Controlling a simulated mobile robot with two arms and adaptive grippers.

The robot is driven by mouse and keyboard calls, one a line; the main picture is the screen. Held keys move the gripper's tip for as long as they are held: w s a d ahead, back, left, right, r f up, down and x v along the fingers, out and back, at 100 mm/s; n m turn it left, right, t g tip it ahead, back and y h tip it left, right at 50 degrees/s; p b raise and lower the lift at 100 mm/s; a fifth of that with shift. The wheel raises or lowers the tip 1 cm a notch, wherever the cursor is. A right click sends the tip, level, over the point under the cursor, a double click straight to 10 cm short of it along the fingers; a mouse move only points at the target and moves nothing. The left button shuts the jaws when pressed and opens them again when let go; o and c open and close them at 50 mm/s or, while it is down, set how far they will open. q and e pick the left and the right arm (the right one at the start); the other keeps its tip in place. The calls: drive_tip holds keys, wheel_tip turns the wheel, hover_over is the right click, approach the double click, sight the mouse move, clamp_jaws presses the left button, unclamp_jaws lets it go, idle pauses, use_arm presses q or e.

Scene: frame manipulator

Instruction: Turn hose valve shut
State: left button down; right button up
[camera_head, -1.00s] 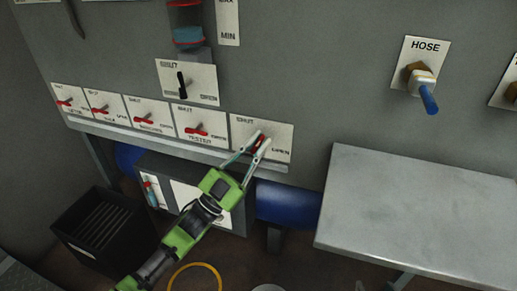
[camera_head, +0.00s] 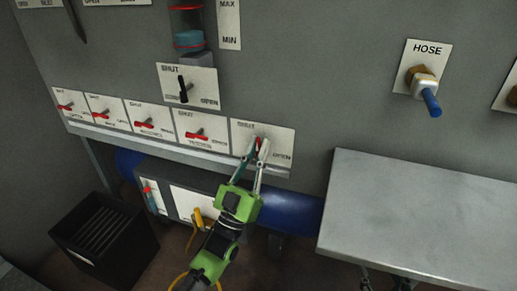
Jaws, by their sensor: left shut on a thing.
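The rightmost plate (camera_head: 278,140) in the lower row is marked SHUT and OPEN and carries a small valve with a red handle (camera_head: 258,144). My left gripper (camera_head: 257,148) comes up from below and is shut on this red handle, one finger on each side. The handle looks roughly upright, but the fingers hide much of it. The plate's lower label is covered or too small to read. A plate marked HOSE (camera_head: 427,56) at the upper right bears a brass fitting with a blue stem (camera_head: 431,103). My right gripper is not in view.
Several similar plates with red handles, such as the one next to it (camera_head: 196,134), run to the left. A black-handled valve (camera_head: 184,89) sits above. A grey table (camera_head: 420,215) stands at the right, a black bin (camera_head: 100,238) at lower left. A ledge (camera_head: 180,149) runs below the plates.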

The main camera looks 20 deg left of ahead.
use_arm(q)
drive_tip(key=shift+f, duration=0.1)
drive_tip(key=c, duration=2.3)
unclamp_jaws()
drive_tip(key=shift+c, duration=0.2)
drive_tip(key=v, duration=1.2)
